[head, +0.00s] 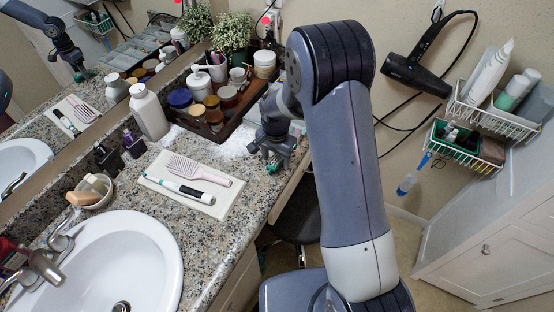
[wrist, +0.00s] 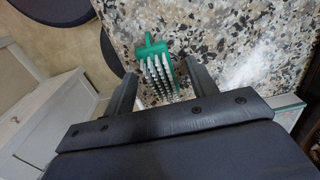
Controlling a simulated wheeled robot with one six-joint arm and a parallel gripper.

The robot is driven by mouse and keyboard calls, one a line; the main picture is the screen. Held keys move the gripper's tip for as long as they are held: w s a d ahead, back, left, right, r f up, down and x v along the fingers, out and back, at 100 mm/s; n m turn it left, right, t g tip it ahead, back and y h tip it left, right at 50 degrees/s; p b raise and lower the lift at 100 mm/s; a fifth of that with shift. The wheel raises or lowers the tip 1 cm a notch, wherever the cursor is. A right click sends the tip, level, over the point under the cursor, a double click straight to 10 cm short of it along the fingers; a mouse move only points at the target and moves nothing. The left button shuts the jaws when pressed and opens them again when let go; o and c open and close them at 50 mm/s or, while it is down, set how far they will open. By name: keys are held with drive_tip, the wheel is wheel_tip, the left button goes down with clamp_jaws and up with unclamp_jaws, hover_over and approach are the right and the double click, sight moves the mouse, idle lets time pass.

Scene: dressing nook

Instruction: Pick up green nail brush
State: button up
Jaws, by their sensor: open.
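The green nail brush (wrist: 153,50) lies on the speckled stone counter in the wrist view, close to the counter's edge. It has a green body and rows of pale bristles. My gripper (wrist: 161,76) is open, with one finger to the left of the brush and one to its right; I cannot tell whether either touches it. In the head view my gripper (head: 272,161) is low over the counter's right edge. A bit of green shows there, but the brush is mostly hidden.
A dark wooden tray (head: 228,129) of jars and bottles stands behind my gripper. A white tray (head: 214,206) with a pink hairbrush (head: 199,170) and another brush (head: 188,190) lies to the left. The sink (head: 120,260) is at front left. Wire baskets (head: 497,118) hang at right.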

drive_tip(key=c, duration=1.1)
drive_tip(key=shift+c, duration=0.2)
